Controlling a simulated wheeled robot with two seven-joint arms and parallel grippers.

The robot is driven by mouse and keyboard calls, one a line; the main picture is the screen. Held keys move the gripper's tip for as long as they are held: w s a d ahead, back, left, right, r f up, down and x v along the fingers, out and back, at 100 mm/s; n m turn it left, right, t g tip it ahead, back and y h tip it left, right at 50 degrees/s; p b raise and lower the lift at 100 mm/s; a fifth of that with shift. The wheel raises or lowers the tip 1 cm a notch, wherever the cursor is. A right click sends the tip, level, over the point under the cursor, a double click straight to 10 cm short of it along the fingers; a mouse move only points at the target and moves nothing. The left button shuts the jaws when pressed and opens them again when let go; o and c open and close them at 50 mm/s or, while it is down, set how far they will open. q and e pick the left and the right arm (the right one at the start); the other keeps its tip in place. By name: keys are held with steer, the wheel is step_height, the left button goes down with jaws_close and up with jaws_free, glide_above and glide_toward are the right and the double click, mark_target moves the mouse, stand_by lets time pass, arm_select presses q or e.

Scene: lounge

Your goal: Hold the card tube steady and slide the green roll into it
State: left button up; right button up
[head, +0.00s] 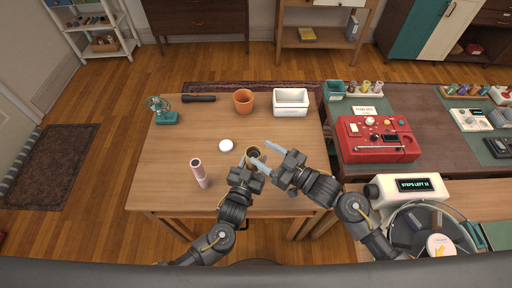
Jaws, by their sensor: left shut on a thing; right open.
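The card tube (253,152) is a short brown cylinder with a dark open top, upright near the table's front middle. My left gripper (251,161) is shut on it. My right gripper (262,154) is open, its fingers pointing left close to the tube; whether they touch it I cannot tell. A slim pink and white roll (200,174) stands upright on the table left of my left gripper. I make out no green roll. A round white lid-like disc (226,145) lies left of the tube.
On the wooden table (170,150) are a teal fan (162,112), a dark torch-like object (198,99), a terracotta pot (243,101) and a white bin (291,102) along the back. A red device (377,139) stands on the right-hand table. The left-middle tabletop is clear.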

steer(key=v, duration=0.7)
steer(key=shift+s+d, duration=0.15)
stand_by(0.7)
arm_select(q)
steer(key=o, duration=1.1)
steer(key=shift+s, duration=0.1)
steer(key=v, duration=1.1)
steer(key=shift+s+a, duration=0.15)
steer(key=shift+s, duration=0.25)
steer(key=shift+s, duration=0.1)
